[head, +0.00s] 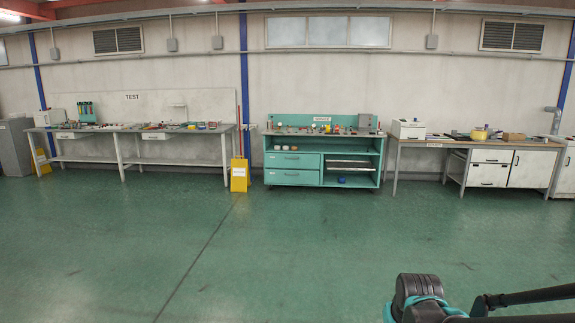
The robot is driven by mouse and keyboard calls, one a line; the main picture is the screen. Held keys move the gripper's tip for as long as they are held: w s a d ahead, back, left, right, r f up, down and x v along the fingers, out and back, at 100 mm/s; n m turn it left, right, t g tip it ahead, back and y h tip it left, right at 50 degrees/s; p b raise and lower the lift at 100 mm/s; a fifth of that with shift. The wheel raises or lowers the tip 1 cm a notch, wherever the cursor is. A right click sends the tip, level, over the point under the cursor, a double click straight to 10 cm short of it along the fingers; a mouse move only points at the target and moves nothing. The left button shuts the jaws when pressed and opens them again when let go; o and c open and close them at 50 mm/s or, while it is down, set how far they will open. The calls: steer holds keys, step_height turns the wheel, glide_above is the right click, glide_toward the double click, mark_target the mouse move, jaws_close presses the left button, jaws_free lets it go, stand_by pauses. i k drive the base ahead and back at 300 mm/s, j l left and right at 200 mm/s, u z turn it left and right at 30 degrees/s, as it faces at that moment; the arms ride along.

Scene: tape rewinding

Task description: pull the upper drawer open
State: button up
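A teal workbench (377,152) stands against the far wall, in the middle of the head view. Its left side has two drawers, one above the other. The upper drawer (308,161) and the lower drawer (308,177) both look shut, each with a small handle. The right desk also has a white upper drawer (491,156) above a larger white front (487,175); both look shut. A part of my arm shows at the lower right, far from the drawers. My gripper is not in view.
Wide green floor (250,245) lies clear before the benches. A long test table (185,128) stands left, with a yellow floor sign (239,174) between it and the teal bench. The teal bench's top holds several small items. A wooden-topped desk (440,143) stands right.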

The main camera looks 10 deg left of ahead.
mark_target(274, 160)
steer(key=i+u, duration=0.15)
steer(key=i, duration=5.95)
steer(key=i+u, duration=0.1)
steer(key=i, duration=0.75)
steer(key=i+l+u, duration=0.1)
steer(key=i, duration=0.75)
steer(key=i+l+u, duration=0.1)
steer(key=u, duration=0.2)
steer(key=i, duration=0.05)
